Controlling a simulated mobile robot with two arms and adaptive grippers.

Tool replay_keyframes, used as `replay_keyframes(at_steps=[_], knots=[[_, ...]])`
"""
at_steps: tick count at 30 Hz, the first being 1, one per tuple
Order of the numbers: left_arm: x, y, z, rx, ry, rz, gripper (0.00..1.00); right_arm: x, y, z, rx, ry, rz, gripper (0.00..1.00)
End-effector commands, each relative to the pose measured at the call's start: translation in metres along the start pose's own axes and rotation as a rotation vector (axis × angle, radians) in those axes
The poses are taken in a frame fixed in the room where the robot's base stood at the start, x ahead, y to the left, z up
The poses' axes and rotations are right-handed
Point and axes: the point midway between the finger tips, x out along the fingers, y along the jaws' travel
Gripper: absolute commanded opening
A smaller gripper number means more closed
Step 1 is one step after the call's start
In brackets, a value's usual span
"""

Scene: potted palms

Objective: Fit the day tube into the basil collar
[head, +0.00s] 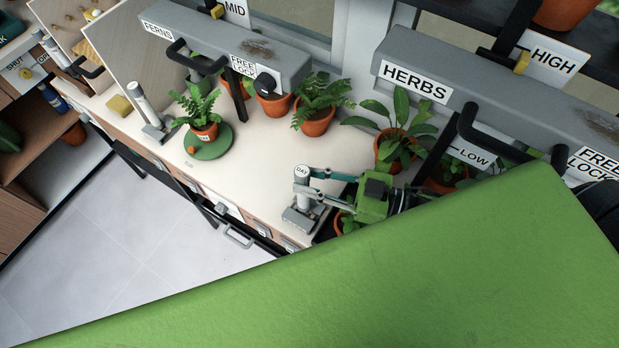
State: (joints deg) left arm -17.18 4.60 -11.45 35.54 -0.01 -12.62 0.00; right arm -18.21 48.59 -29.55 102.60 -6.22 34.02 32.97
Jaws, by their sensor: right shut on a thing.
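The day tube (302,172), light grey with a "DAY" label on its top, stands roughly upright at the front edge of the bench, over a grey block-like base (299,217). Whether it is seated in that base or held just above it, I cannot tell. My right gripper (313,185) reaches in from the right and is shut on the tube. A small green plant (346,222) in a pot sits under the gripper, mostly hidden. I cannot make out which part is the basil collar. My left gripper does not show.
Grey rails labelled "HERBS" (415,82) and "FERNS" (158,29) run above the bench (250,165). Potted plants (398,135) stand behind my gripper. A fern stands on a green turntable (218,141). Another grey tube (142,100) is at left. Mid-bench is clear.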

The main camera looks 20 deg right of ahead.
Motion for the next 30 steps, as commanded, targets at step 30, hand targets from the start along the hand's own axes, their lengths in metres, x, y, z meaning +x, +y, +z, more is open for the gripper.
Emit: replay_keyframes(at_steps=[30], knots=[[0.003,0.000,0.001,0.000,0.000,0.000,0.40,0.000,0.000,0.009,0.000,0.001,0.000,0.00]])
